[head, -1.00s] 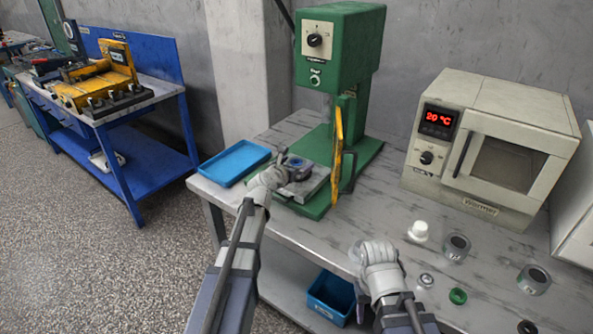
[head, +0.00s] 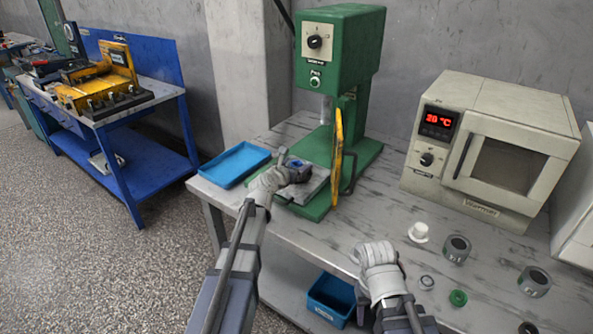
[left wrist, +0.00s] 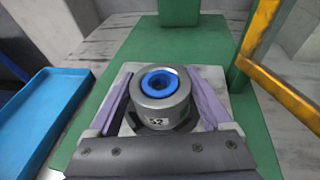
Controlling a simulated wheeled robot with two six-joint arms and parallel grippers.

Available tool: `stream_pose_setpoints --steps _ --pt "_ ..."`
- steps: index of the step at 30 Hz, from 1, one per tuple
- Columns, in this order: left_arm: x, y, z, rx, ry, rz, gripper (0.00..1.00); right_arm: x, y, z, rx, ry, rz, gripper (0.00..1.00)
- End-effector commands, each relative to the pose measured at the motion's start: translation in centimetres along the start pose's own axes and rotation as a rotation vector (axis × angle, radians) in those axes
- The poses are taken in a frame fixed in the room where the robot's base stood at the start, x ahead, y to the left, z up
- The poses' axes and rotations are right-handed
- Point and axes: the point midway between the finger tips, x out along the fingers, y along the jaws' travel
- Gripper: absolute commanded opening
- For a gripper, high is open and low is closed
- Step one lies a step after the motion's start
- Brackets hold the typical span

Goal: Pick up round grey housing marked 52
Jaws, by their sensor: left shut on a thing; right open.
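The round grey housing marked 52 (left wrist: 160,104) stands upright on the metal plate of the green press, with a blue ring (left wrist: 160,82) in its top. It also shows in the head view (head: 301,171), partly hidden by my left gripper. My left gripper (head: 290,175) is shut on the housing, with one purple-grey finger on each side of it in the left wrist view. The housing still appears to be at the plate; I cannot tell whether it is lifted. My right gripper (head: 372,255) is open and empty over the front of the table.
The green press (head: 340,60) with a yellow guard (head: 338,155) stands behind the housing. A blue tray (head: 234,164) lies left of it. A white cap (head: 419,232), grey housings (head: 456,249) (head: 534,281) and a green ring (head: 458,298) stand at right. A heater (head: 490,150) stands behind them.

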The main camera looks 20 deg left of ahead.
Motion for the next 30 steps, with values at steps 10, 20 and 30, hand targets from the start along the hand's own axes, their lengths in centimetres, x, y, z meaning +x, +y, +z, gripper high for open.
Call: stream_pose_setpoints --steps 10,20,30 --pt "0.0 0.0 0.0 0.0 -0.001 0.001 0.0 0.0 0.0 0.0 0.0 0.0 0.0 0.5" --pt "-0.5 0.0 1.6 0.0 -0.001 0.001 0.0 -1.6 0.2 0.1 0.0 0.0 0.0 0.5" --pt "-1.9 0.0 6.3 -0.001 -0.001 0.001 0.0 -6.5 0.6 0.4 0.001 0.0 0.0 0.5"
